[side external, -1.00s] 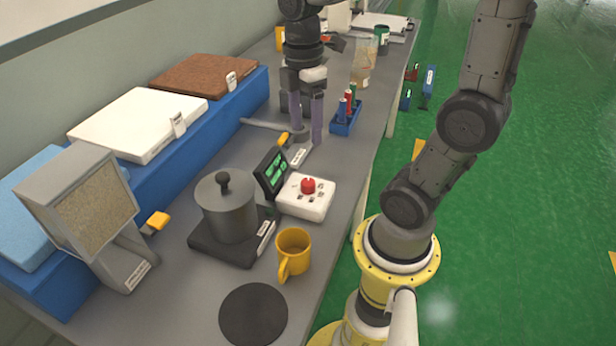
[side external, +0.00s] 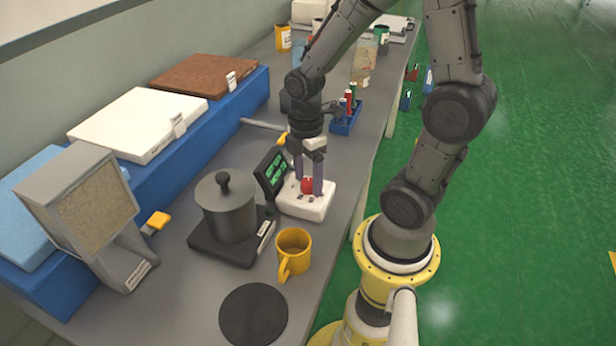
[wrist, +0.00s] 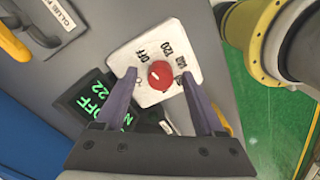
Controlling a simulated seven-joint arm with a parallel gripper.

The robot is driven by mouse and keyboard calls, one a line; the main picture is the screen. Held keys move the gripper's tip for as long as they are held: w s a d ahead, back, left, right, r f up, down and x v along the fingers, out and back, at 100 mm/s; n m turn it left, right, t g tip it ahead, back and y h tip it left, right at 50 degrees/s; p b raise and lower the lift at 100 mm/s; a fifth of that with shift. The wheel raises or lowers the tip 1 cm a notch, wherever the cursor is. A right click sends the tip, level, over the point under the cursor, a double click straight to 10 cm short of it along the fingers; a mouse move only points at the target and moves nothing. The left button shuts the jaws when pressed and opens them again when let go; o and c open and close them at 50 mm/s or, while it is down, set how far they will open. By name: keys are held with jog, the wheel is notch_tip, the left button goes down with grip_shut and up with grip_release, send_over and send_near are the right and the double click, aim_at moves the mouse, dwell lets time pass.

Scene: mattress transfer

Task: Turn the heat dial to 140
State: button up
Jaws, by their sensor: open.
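The heat dial is a red knob (side external: 307,185) on a white control box (side external: 318,207). In the wrist view the red dial (wrist: 160,75) sits on the white plate (wrist: 140,48), with OFF, 120 and 140 marks readable around it. A small black display (side external: 271,173) with green text stands beside the box; in the wrist view the display (wrist: 88,101) reads OFF and 22. My gripper (side external: 308,188) points down over the box, its purple fingers on either side of the dial. In the wrist view my gripper (wrist: 166,84) is open, with the dial between its fingers. Contact cannot be told.
A grey lidded pot (side external: 229,212) stands on a dark hotplate left of the box. A yellow mug (side external: 293,252) is in front, near a black round mat (side external: 253,314). A blue rack (side external: 345,124) with bottles stands behind.

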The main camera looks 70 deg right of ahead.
grip_shut()
dwell(0.4)
jog(key=shift+m, duration=0.3)
jog(key=m, duration=1)
jog(key=shift+s+m, duration=0.1)
jog(key=shift+m, duration=0.3)
jog(key=m, duration=0.5)
jog(key=shift+t, duration=0.3)
jog(key=m, duration=0.5)
jog(key=shift+m, duration=0.3)
